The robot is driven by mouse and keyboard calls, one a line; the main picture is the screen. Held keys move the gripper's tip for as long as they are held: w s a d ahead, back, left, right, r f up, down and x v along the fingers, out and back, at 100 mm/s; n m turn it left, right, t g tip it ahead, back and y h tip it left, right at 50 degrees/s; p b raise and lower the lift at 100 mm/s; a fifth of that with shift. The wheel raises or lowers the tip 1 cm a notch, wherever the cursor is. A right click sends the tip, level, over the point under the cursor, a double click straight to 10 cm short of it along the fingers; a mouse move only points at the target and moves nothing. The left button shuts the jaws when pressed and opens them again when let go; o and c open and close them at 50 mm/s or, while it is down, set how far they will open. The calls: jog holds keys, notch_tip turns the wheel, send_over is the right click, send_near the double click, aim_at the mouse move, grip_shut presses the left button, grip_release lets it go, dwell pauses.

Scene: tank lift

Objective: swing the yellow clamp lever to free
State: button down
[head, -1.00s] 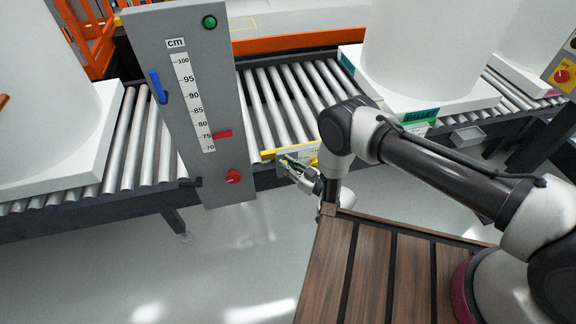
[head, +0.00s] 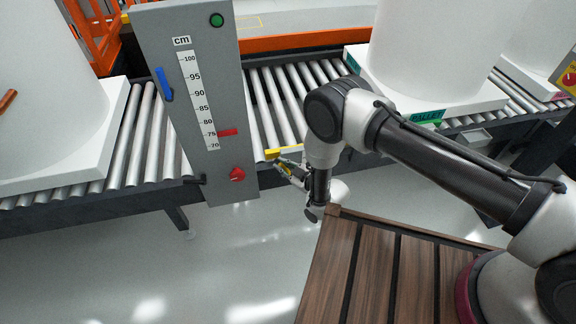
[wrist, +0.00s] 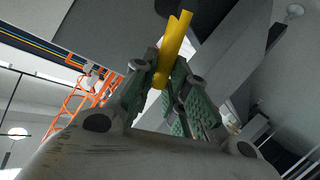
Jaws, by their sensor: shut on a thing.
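The yellow clamp lever (wrist: 172,48) runs up between the fingers of my gripper (wrist: 165,75) in the wrist view. My gripper is shut on the lever. In the head view my gripper (head: 283,166) is at the conveyor's front edge, right of the grey panel, at a yellow piece (head: 285,153); my arm covers part of this place. The lever's pivot and any marks for its positions cannot be made out.
The grey panel (head: 205,110) carries a cm scale, a red pointer (head: 228,132), a blue lever (head: 163,84), a red knob (head: 237,174) and a green button (head: 217,20). White tanks stand on pallets on the roller conveyor (head: 150,135). A slatted wooden deck (head: 345,265) lies in front.

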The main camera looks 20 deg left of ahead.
jog(key=shift+s+a+f+n+t+h, duration=0.3)
jog(key=shift+a+f+n+h, duration=0.2)
jog(key=shift+n+h, duration=0.35)
jog(key=shift+s+a+f+n+t+h, duration=0.15)
jog(key=shift+s+a+f+n+h, duration=0.25)
jog(key=shift+f+n+h, duration=0.35)
jog(key=shift+s+a+f+n+t+h, duration=0.25)
jog(key=shift+a+f+n+h, duration=0.2)
jog(key=shift+n+h, duration=0.5)
jog(key=c, duration=1.7)
grip_release()
jog(key=shift+a, duration=0.1)
jog(key=v, duration=1.2)
jog(key=shift+w+r, duration=0.1)
